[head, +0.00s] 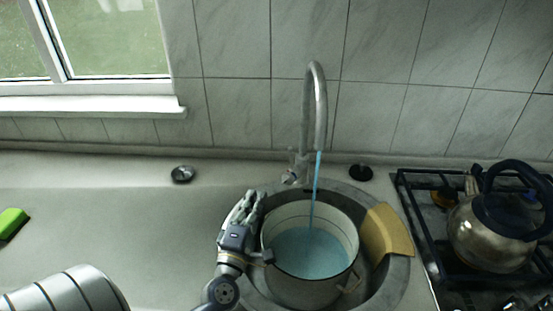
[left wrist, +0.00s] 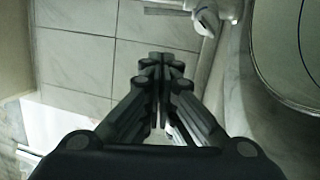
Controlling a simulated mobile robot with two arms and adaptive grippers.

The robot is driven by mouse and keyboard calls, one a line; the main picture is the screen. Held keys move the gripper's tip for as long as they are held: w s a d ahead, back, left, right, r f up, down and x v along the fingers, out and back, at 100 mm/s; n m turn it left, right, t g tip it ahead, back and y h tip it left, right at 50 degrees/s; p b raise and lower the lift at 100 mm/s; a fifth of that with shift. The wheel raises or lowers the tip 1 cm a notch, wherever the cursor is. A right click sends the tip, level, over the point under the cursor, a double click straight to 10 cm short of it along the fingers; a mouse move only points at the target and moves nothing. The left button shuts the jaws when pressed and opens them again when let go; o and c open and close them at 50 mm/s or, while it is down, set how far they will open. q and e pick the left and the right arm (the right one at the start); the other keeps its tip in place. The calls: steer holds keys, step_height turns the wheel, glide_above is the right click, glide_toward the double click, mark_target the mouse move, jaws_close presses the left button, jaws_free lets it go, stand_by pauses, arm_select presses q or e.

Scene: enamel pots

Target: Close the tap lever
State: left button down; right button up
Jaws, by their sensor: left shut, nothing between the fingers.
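The tap (head: 317,110) is a tall curved metal spout behind the round sink, and a blue stream of water (head: 316,190) runs from it. The tap lever (head: 292,172) shows as a small metal part at the left of the tap's base. A white enamel pot (head: 285,260) stands in the sink under the stream with blue water in it. My left gripper (head: 250,200) is at the pot's left rim, in front of the lever and apart from it in the head view. In the left wrist view its fingers (left wrist: 160,65) are shut and empty. My right gripper is not in view.
A yellow cloth or sponge-like piece (head: 385,232) lies at the sink's right side. A kettle (head: 490,235) stands on the stove (head: 418,225) at the right. Dark round knobs (head: 183,174) (head: 361,173) sit on the counter. The counter (head: 110,210) left of the sink is mostly clear.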

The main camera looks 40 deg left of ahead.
mark_target(291, 160)
arm_select(q)
steer(key=w+d+p+x, duration=0.1)
steer(key=d+p+x, duration=0.1)
steer(key=x, duration=1)
steer(key=shift+w+d+r+p, duration=0.2)
steer(key=shift+w+p, duration=0.1)
steer(key=shift+p, duration=0.55)
